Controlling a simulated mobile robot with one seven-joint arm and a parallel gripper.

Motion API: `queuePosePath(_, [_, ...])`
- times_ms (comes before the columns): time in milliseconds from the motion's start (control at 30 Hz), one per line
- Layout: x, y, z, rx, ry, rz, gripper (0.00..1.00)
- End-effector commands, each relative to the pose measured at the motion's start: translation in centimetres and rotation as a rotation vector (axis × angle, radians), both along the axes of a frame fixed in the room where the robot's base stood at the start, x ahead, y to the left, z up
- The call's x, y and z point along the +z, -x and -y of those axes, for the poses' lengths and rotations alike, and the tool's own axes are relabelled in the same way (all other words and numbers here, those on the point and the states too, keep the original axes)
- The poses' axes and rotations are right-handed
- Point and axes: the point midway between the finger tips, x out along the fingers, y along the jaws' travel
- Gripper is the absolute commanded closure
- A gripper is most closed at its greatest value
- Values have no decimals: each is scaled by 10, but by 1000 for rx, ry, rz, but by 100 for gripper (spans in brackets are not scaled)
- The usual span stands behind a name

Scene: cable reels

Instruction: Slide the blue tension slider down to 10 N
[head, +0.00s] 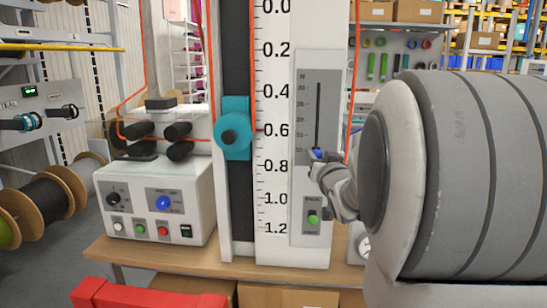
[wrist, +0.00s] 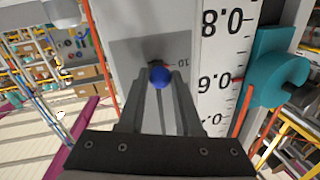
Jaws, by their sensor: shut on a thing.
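The blue tension slider knob (head: 317,154) is near the bottom of the slot in the grey scale panel (head: 331,85) marked N, in the head view. In the wrist view the blue knob (wrist: 159,76) sits between my fingertips, close to the mark 10 at the slot's end. My gripper (wrist: 160,82) is shut on the knob. In the head view my gripper (head: 318,160) comes in from the right and partly hides the knob and the lower scale marks.
A teal carriage (head: 233,138) rides a dark rail left of the white ruler (head: 273,185). A green button (head: 313,219) lies below the slider panel. A control box (head: 155,205) stands left on the wooden table. Orange cable runs along the rail.

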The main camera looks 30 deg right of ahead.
Motion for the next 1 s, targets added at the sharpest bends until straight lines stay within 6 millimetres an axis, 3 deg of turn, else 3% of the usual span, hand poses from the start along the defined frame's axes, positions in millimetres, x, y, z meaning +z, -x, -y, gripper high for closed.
queuePosePath(333, [-7,0,0,-1,-4,-11,100])
queuePosePath(367, [-7,0,0,-1,-4,-11,61])
queuePosePath(500, [-6,0,0,0,-3,-8,36])
queuePosePath(1000, [-4,-1,-1,0,-1,-3,36])
